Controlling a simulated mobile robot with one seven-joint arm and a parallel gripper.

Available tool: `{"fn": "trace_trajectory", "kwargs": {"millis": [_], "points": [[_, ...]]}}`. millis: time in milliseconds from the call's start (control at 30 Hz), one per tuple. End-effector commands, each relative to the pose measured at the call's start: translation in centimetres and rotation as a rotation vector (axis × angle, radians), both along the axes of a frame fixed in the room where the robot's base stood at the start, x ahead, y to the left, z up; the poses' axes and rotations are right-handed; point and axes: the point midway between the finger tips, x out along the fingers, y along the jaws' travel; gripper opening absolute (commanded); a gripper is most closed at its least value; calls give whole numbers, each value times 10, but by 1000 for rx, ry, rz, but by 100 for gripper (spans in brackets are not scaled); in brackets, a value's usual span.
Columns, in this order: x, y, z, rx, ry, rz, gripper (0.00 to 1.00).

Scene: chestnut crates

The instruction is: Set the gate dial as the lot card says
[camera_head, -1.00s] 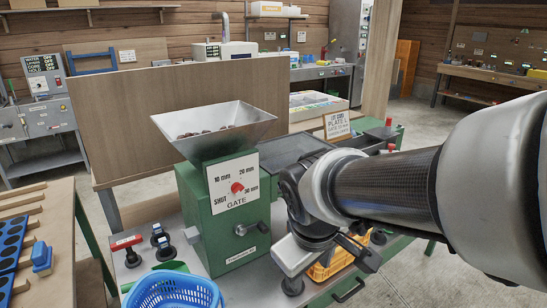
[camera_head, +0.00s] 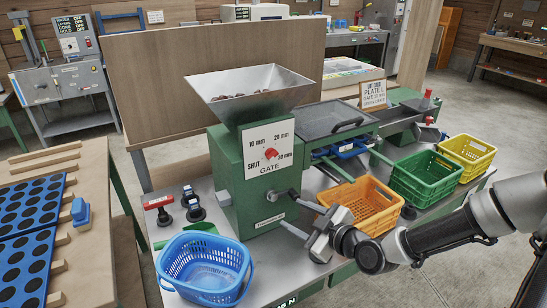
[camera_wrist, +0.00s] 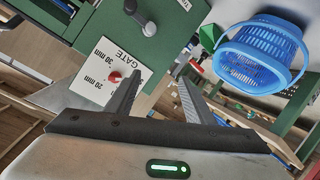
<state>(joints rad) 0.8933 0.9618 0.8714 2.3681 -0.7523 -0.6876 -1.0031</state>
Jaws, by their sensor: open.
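The gate dial is a red knob (camera_head: 271,153) on a white plate (camera_head: 257,147) marked 10 mm, 20 mm, 30 mm and SHUT, on the front of a green machine (camera_head: 232,185). Which mark the knob points to is hard to tell. The lot card (camera_head: 374,90) stands behind on the right; it reads PLATE L and GATE, but its number is too small to read surely. My gripper (camera_head: 294,214) is open and empty, low in front of the machine, right of and below the dial. In the wrist view the knob (camera_wrist: 115,77) shows beside my gripper's (camera_wrist: 160,76) left finger.
A crank handle (camera_head: 291,193) sticks out below the dial, close to my fingers. A metal hopper (camera_head: 262,108) tops the machine. A blue basket (camera_head: 205,270) stands at front left. Orange (camera_head: 365,200), green (camera_head: 425,178) and yellow (camera_head: 467,155) crates stand to the right.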

Motion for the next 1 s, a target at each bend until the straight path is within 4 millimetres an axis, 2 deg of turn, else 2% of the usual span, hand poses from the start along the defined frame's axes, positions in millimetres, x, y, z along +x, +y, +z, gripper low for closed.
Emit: {"fn": "trace_trajectory", "kwargs": {"millis": [133,233,333,467,1000], "points": [[19,-23,42,149,-182,-97,48],[24,-33,58,188,-246,-133,48],[29,-33,63,199,-267,-143,48],[42,-23,62,197,-266,-140,48],[137,41,61,198,-262,-140,48]]}}
